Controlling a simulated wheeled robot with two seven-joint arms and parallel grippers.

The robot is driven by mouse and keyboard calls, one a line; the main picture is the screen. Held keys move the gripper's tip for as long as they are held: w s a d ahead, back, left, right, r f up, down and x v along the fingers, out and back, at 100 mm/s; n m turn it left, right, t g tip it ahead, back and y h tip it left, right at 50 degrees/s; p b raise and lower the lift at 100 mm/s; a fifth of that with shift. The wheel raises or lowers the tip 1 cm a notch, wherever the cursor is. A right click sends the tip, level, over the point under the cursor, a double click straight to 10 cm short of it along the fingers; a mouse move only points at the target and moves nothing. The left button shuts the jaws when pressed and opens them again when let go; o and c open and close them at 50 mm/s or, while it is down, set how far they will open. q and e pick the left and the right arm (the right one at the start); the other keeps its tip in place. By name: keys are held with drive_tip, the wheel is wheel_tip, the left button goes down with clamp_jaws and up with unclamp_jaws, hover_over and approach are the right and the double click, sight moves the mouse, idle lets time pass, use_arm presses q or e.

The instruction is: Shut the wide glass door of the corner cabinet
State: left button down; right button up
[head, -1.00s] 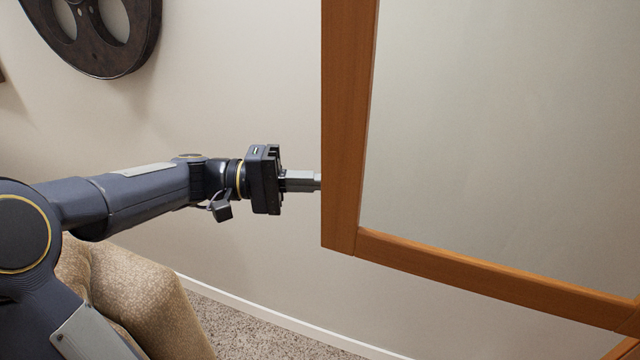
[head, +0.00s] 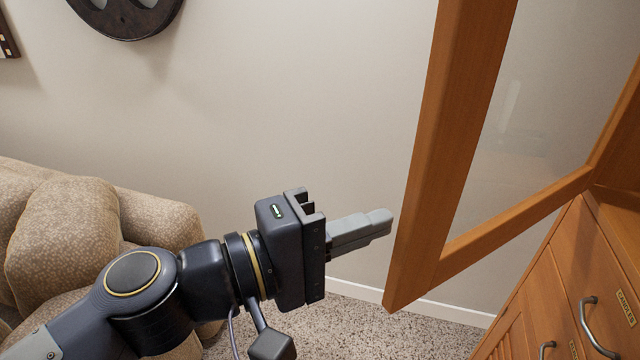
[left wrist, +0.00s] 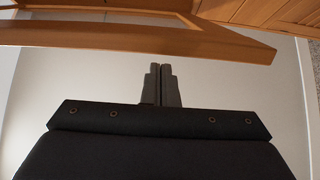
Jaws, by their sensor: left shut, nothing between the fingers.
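The glass door (head: 430,190) of the corner cabinet stands open, its wooden frame swung out from the wooden cabinet (head: 560,300) at the right in the head view. My left gripper (head: 385,222) is shut and empty. My right gripper is not in view.
The cabinet's lower part has drawers with metal handles (head: 595,325). A beige patterned armchair (head: 70,230) stands at the left. A dark film reel (head: 125,15) hangs on the wall. Carpet (head: 360,325) shows clear between armchair and cabinet.

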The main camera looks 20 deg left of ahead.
use_arm(q)
drive_tip(key=s+d+p, duration=0.1)
drive_tip(key=s+d, duration=0.8)
drive_tip(key=d, duration=0.3)
drive_tip(key=shift+s, duration=0.4)
drive_tip(key=shift+d, duration=0.1)
